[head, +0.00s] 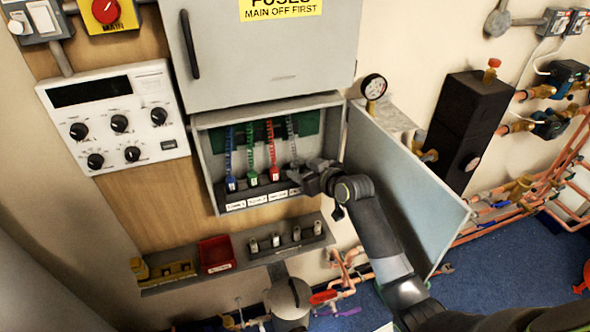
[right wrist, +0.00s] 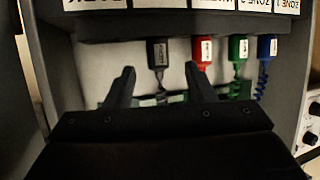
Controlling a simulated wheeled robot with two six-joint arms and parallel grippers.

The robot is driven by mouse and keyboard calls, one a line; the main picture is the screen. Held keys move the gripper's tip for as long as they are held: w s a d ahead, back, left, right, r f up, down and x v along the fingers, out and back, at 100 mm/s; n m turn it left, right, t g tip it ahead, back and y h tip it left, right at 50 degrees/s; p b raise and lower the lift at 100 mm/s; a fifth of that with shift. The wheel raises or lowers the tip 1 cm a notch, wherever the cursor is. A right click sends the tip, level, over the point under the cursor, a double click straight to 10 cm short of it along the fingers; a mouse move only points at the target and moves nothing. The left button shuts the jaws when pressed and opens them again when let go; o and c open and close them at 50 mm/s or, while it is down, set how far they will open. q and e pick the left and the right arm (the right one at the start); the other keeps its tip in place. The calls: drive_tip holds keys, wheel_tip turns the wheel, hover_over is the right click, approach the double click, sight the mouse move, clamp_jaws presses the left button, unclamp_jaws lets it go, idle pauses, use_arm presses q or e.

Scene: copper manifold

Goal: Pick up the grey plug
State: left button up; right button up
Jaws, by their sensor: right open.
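The grey plug (right wrist: 157,52) is in the right wrist view, with its dark cable running down from it in that picture and its other end against the labelled ledge. My right gripper (right wrist: 160,70) is open, with one finger on each side of the grey plug's line in that view; I cannot tell whether they touch it. In the head view my right gripper (head: 299,174) is at the right end of the plug row inside the open box and hides the grey plug there. Its grey coiled cable (head: 291,130) shows above. My left gripper is not in view.
Red (head: 274,173), green (head: 252,178) and blue (head: 231,184) plugs stand left of my gripper above the white labels. The box's open door (head: 400,185) is just right of my arm. A shelf (head: 190,282) with a red bin (head: 216,254) is below.

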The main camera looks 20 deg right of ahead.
sight(295, 164)
drive_tip(key=p+x, duration=0.1)
drive_tip(key=x, duration=0.2)
drive_tip(key=shift+w+f, duration=0.1)
drive_tip(key=shift+w, duration=0.15)
drive_tip(key=shift+w+a+f+p, duration=0.15)
drive_tip(key=shift+w+f+p, duration=0.2)
drive_tip(key=shift+w, duration=0.25)
drive_tip(key=shift+c, duration=0.2)
drive_tip(key=c, duration=1)
drive_tip(key=shift+r+b, duration=0.3)
drive_tip(key=shift+r, duration=0.2)
wheel_tip(295, 164, up, 2)
drive_tip(key=shift+r+b, duration=0.2)
drive_tip(key=shift+b, duration=0.4)
drive_tip(key=s+b, duration=0.1)
drive_tip(key=s, duration=0.5)
drive_tip(key=s+b, duration=0.1)
drive_tip(key=s, duration=0.5)
drive_tip(key=s+b, duration=0.1)
drive_tip(key=s, duration=0.5)
drive_tip(key=shift+d+b, duration=0.3)
drive_tip(key=shift+b, duration=0.05)
